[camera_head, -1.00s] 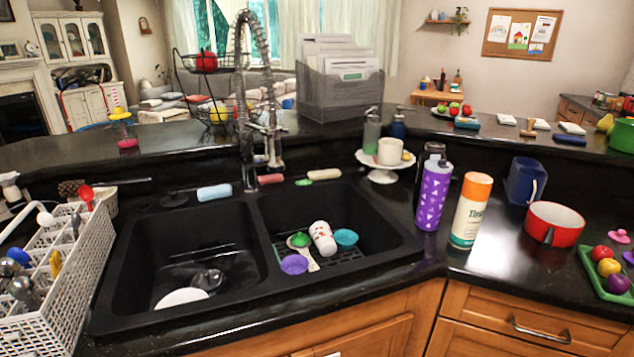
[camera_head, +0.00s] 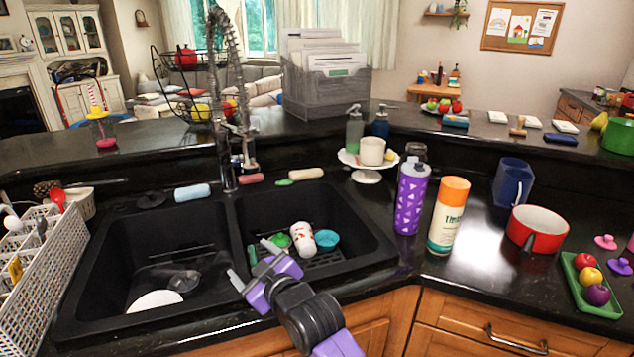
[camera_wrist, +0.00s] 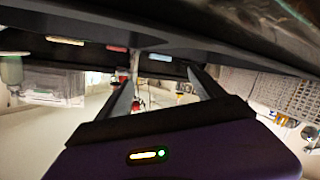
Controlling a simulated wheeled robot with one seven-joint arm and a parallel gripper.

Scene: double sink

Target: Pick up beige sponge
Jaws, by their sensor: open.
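The beige sponge (camera_head: 306,173) lies on the sink's back ledge, behind the right basin. It also shows in the wrist view (camera_wrist: 65,40), at the upper left. My gripper (camera_head: 253,263) is open and empty, over the front of the double sink near the divider. It is in front of the sponge and to its left in the head view, well apart from it. In the wrist view, my two fingers (camera_wrist: 163,75) stand apart with nothing held between them.
A red sponge (camera_head: 250,179) and a blue sponge (camera_head: 192,192) lie along the same ledge, beside the tall faucet (camera_head: 226,95). A white cake stand (camera_head: 368,174) with a cup is right of the beige sponge. The right basin holds a patterned cup (camera_head: 301,238) and a teal bowl (camera_head: 325,241).

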